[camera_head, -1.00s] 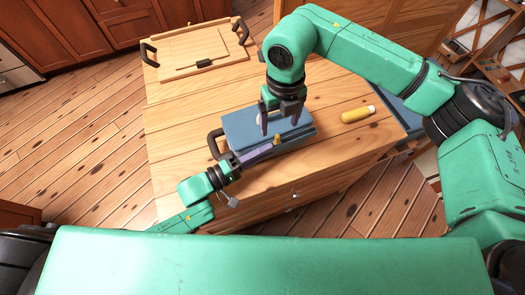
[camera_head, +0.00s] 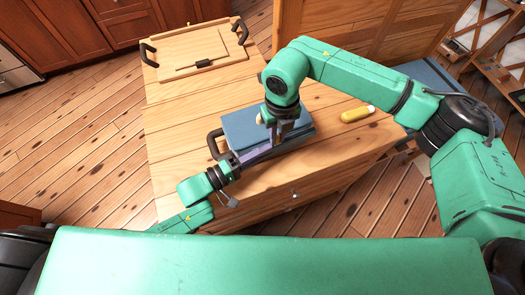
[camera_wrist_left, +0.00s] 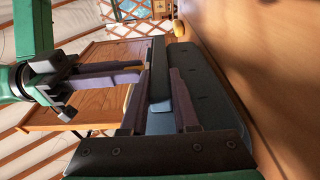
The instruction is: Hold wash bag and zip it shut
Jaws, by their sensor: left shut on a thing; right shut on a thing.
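The blue wash bag (camera_head: 250,122) lies flat on the wooden cabinet top, with a dark loop at its left end. My left gripper (camera_head: 258,154) comes in low from the left and is shut on the bag's near edge. In the left wrist view, a strip of the blue bag (camera_wrist_left: 160,120) shows between dark parts. My right gripper (camera_head: 276,136) points down at the bag's near side and is shut on the small orange zip pull. The pull (camera_wrist_left: 134,68) shows partly at its fingertips in the left wrist view. The fingers hide most of the zip.
A yellow bottle (camera_head: 355,115) with a white cap lies to the right of the bag. A wooden tray (camera_head: 180,45) with black handles is at the far left of the cabinet top (camera_head: 185,115). The top between tray and bag is clear.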

